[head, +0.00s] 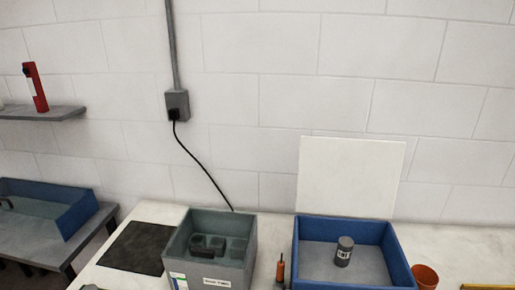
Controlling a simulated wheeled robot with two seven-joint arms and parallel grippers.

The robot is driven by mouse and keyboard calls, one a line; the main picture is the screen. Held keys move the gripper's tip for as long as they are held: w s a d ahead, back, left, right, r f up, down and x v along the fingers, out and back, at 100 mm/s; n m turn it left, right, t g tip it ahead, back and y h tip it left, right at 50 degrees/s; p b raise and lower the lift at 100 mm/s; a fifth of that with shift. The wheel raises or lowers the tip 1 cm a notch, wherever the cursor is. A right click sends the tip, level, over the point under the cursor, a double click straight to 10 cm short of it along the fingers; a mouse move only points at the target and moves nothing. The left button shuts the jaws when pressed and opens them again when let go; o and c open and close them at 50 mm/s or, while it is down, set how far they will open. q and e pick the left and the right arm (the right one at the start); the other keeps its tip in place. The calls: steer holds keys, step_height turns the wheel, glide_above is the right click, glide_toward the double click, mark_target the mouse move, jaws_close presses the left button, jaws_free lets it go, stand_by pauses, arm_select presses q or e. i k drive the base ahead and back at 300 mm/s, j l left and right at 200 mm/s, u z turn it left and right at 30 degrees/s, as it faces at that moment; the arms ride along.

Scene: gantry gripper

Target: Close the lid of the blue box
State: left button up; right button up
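The blue box (398,262) stands on the white worktop at the right of the head view. Its white lid (350,176) stands open, roughly upright along the box's back edge in front of the wall. A small grey cylinder with a pale label (344,251) is inside the box, on its grey floor. The box's front edge runs near the bottom of the picture. Neither of my grippers shows in this view.
A grey bin (248,266) with dark items stands left of the box, beside a black mat (137,247). An orange cup (426,276) is close at the box's right. A black cable (203,167) hangs behind.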

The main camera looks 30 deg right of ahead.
mark_target(338, 176)
steer(key=z, duration=1.7)
steer(key=k, duration=0.5)
